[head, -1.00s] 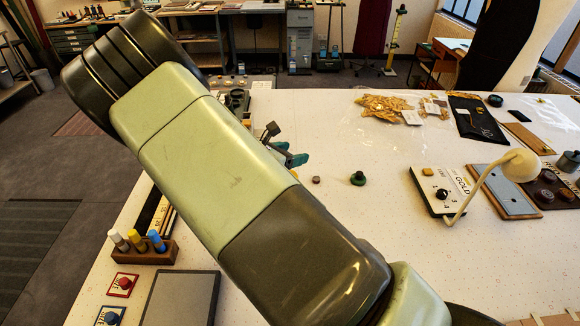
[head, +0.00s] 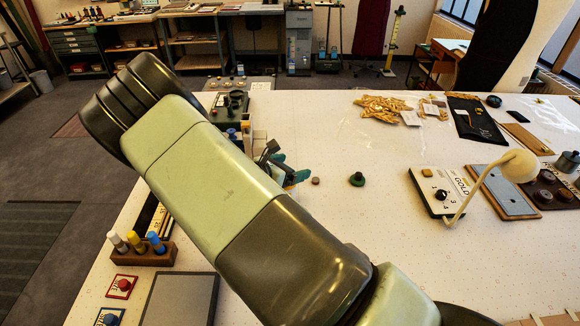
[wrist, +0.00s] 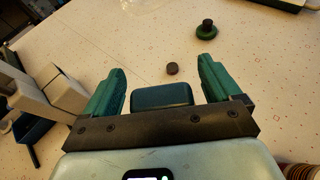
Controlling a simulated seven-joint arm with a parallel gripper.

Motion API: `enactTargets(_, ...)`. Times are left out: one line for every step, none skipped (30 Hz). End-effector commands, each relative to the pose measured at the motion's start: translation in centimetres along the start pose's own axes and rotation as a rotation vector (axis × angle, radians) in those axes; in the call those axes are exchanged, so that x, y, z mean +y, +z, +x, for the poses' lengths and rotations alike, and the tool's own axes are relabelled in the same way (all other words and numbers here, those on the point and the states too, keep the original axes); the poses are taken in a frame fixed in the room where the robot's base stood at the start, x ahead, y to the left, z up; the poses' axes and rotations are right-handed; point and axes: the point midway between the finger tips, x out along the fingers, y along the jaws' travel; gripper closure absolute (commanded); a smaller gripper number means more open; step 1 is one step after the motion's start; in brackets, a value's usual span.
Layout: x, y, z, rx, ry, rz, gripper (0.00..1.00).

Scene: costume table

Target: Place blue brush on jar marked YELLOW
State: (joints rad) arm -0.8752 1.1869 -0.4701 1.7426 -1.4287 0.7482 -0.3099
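The blue brush (head: 156,242) appears as a blue-topped upright cylinder at the right end of a wooden holder (head: 150,257) at the table's left, beside a yellow one and a whitish one. No jar with a readable YELLOW mark shows; my arm hides part of the table. My gripper (head: 292,177) is over the table's middle, right of the holder, partly hidden behind my arm. In the wrist view its two green fingers (wrist: 161,74) are wide apart with nothing between them.
A small brown disc (wrist: 172,69) and a green knobbed piece (wrist: 206,31) lie beyond the fingers. Pale blocks (wrist: 62,92) stand close to the left finger. Red-knobbed (head: 123,284) and blue-knobbed (head: 110,318) cards lie front left. A lamp (head: 517,166) stands at right.

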Motion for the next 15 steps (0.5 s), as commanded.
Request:
enactTargets(0.0, 0.0, 0.0, 0.000, 0.000, 0.000, 0.09)
enactTargets(0.0, 0.0, 0.0, 0.000, 0.000, 0.000, 0.09)
enactTargets(0.0, 0.0, 0.0, 0.000, 0.000, 0.000, 0.09)
enactTargets(0.0, 0.0, 0.0, 0.000, 0.000, 0.000, 0.09)
enactTargets(0.0, 0.0, 0.0, 0.000, 0.000, 0.000, 0.09)
enactTargets(0.0, 0.1, -0.1, 0.000, 0.000, 0.000, 0.09)
enactTargets(0.0, 0.2, -0.1, 0.000, 0.000, 0.001, 0.09)
enactTargets(0.0, 0.4, -0.2, 0.000, 0.001, 0.001, 0.09)
enactTargets(0.1, 0.3, -0.7, 0.001, 0.002, 0.000, 0.09)
enactTargets(0.1, 0.3, -1.1, 0.000, 0.003, 0.000, 0.09)
enactTargets(0.1, 0.3, -1.5, 0.000, 0.004, -0.001, 0.09)
enactTargets(0.1, 0.3, -2.2, 0.000, 0.004, -0.001, 0.09)
enactTargets(0.1, 0.3, -2.8, 0.001, 0.004, 0.000, 0.09)
enactTargets(0.1, 0.3, -3.5, 0.002, 0.004, 0.000, 0.09)
enactTargets(0.2, 0.3, -4.4, 0.001, 0.005, 0.000, 0.09)
